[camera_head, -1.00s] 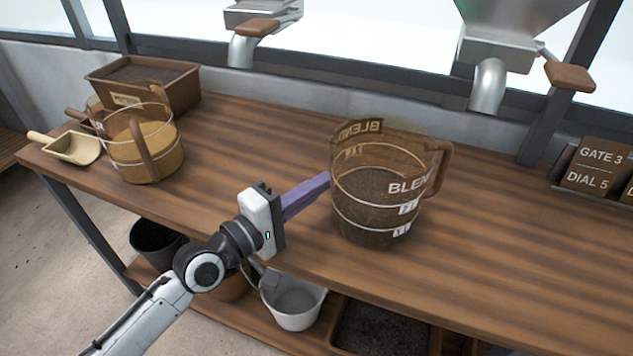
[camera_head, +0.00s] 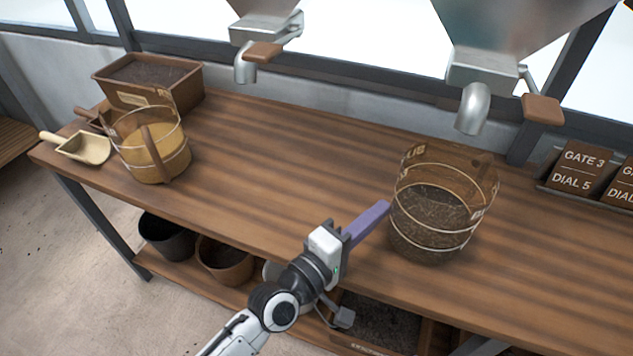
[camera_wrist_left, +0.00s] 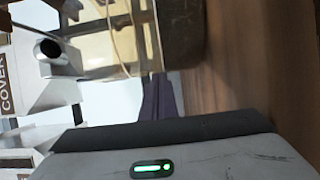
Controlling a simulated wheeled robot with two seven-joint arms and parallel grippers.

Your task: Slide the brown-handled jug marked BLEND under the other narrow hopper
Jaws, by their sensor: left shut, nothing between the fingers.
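The BLEND jug (camera_head: 430,238) is a clear brown, banded jug holding dark soil mix. It stands upright on the bench, in front of and below the right hopper's spout (camera_head: 473,108). Its handle is not visible now. My left gripper (camera_head: 383,209) has its purple fingers shut and empty, their tips against or very close to the jug's left side. The jug also shows at the top of the left wrist view (camera_wrist_left: 181,30), above the purple fingers (camera_wrist_left: 158,98). Another hopper spout (camera_head: 246,66) hangs further left. My right gripper is not in view.
A second jug (camera_head: 155,165) with tan contents, a cream scoop (camera_head: 85,149) and a brown planter box (camera_head: 180,95) stand at the bench's left. The bench middle (camera_head: 270,160) is clear. GATE 3 / DIAL 5 cards (camera_head: 579,168) stand at right. Pots sit on the shelf below.

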